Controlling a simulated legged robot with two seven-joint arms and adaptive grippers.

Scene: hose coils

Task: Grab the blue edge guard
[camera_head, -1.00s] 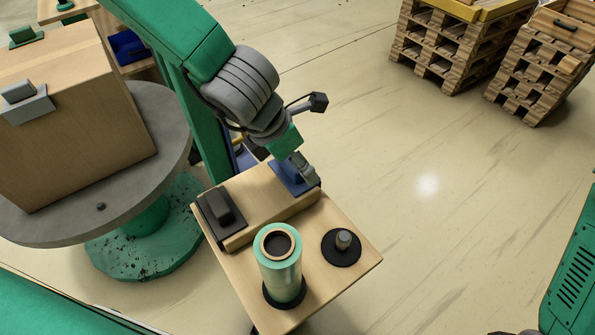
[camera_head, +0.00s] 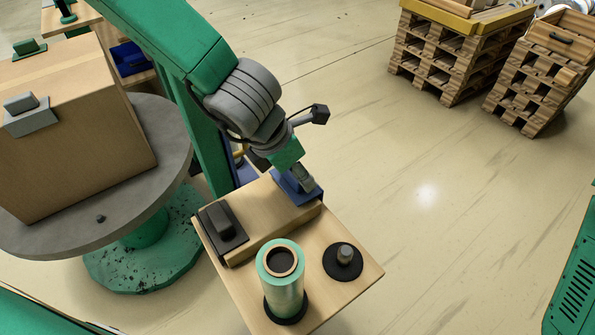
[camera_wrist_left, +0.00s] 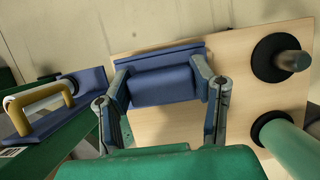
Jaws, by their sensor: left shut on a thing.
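The blue edge guard (camera_head: 286,187) sits at the far end of a raised wooden ledge on the small wooden table. In the left wrist view its blue block (camera_wrist_left: 165,86) lies between the two fingers. My left gripper (camera_head: 302,181) reaches down from the upper left and is shut on this block. The gripper also shows in the left wrist view (camera_wrist_left: 165,95), with one finger on each side of the block. The guard still appears to be against the ledge. In the head view the gripper partly hides it. My right gripper is not in view.
A dark grey guard (camera_head: 222,226) sits on the same ledge. A green film roll (camera_head: 283,290) and a black disc with a grey peg (camera_head: 343,262) stand on the table (camera_head: 325,290). A cardboard box (camera_head: 75,130) rests on a turntable at left. Pallets (camera_head: 445,65) stand back right; floor between is clear.

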